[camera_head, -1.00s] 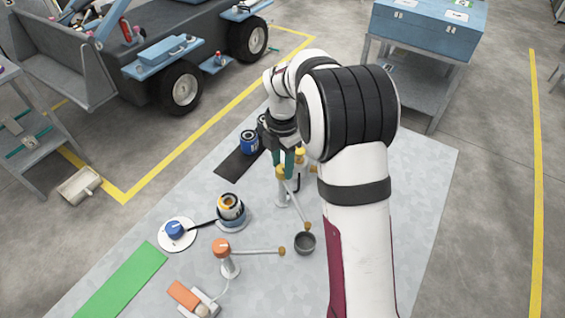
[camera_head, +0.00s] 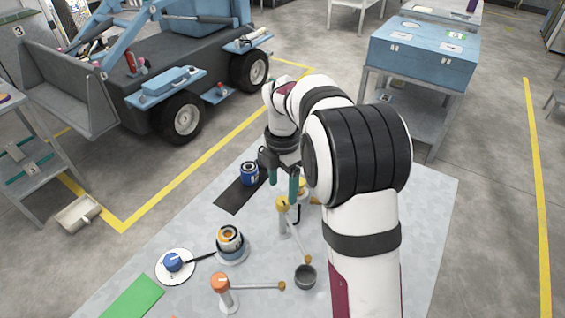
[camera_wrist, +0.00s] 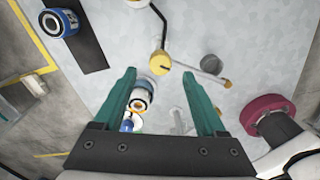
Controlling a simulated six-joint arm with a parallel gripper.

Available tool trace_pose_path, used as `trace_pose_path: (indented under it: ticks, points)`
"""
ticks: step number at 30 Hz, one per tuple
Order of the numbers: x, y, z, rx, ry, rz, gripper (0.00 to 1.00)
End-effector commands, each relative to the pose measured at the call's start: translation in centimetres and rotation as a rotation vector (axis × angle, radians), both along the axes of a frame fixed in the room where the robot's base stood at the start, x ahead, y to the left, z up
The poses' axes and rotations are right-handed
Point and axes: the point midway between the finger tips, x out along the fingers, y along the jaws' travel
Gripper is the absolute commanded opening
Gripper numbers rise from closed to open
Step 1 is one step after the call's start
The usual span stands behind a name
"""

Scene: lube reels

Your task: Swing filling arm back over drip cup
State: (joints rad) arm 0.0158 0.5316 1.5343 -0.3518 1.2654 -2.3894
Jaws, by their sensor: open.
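The dark grey drip cup (camera_head: 305,277) stands on the pale mat and also shows in the wrist view (camera_wrist: 211,63). A thin arm with a brown knob (camera_head: 308,259) runs from the yellow-capped post (camera_head: 282,203); its knob appears just behind the cup, not clearly over it. In the wrist view the yellow cap (camera_wrist: 160,63) is beyond my fingers. A second arm runs from the orange-capped post (camera_head: 220,282), its knob left of the cup. My gripper (camera_head: 279,177) is open and empty, above and near the yellow-capped post. Its teal fingers (camera_wrist: 162,102) are spread.
A blue can (camera_head: 249,174) stands on a black strip behind. Another can (camera_head: 229,241) sits on a round base beside a blue-knobbed disc (camera_head: 174,262). A green pad (camera_head: 133,298) lies front left. The mat right of the cup is mostly clear.

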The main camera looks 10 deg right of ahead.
Motion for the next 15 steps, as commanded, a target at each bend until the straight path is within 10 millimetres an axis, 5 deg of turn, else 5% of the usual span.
trace_pose_path:
  ticks: [9, 15]
  points:
    - [0.0, 0.0, 9.5, 0.001, -0.005, 0.0, 0.73]
    - [0.0, 0.0, 11.7, 0.0, 0.0, 0.0, 0.73]
